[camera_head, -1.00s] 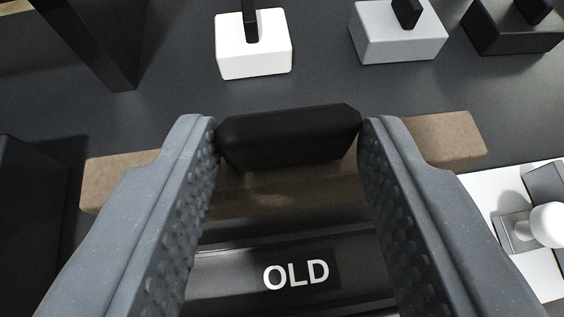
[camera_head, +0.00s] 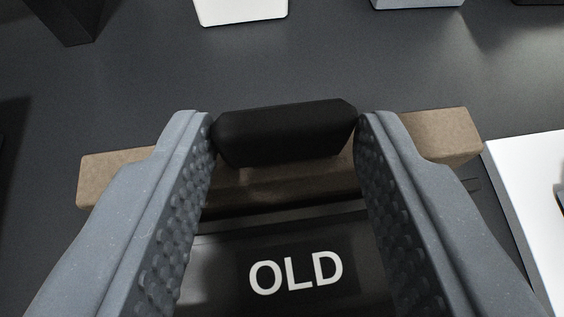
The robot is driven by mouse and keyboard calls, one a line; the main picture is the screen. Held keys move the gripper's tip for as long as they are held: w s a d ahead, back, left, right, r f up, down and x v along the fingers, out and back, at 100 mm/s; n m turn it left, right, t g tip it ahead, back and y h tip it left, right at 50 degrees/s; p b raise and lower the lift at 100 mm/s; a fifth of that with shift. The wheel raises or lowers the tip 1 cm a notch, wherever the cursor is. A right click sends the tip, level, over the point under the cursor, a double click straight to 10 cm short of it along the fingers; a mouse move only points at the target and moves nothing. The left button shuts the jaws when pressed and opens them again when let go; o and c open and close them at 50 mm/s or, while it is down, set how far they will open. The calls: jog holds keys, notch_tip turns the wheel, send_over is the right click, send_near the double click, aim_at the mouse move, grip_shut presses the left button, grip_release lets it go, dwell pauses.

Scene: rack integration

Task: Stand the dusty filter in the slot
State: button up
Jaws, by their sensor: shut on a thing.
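My gripper (camera_head: 285,128) is shut on the black handle (camera_head: 285,135) of the dusty filter. The dusty filter (camera_head: 440,138) shows as a long brown bar, crosswise in the picture, with its ends sticking out past both fingers. Its middle lies behind and below the handle, partly hidden by the fingers. Below it in the picture is a black holder (camera_head: 215,262) with a white "OLD" label (camera_head: 296,272). The slot opening is not clearly visible. I cannot tell whether the filter touches the holder.
A white panel (camera_head: 525,190) lies at the right, close to the filter's right end. A white block (camera_head: 240,10) and a grey block (camera_head: 430,3) stand at the top edge. A dark post (camera_head: 68,22) is at the upper left. The dark surface between is clear.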

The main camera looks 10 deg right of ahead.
jog(key=shift+f, duration=0.25)
jog(key=o, duration=1.1)
jog(key=shift+o, duration=0.2)
jog(key=v, duration=1.3)
jog(key=shift+s, duration=0.4)
jog(key=shift+r, duration=0.15)
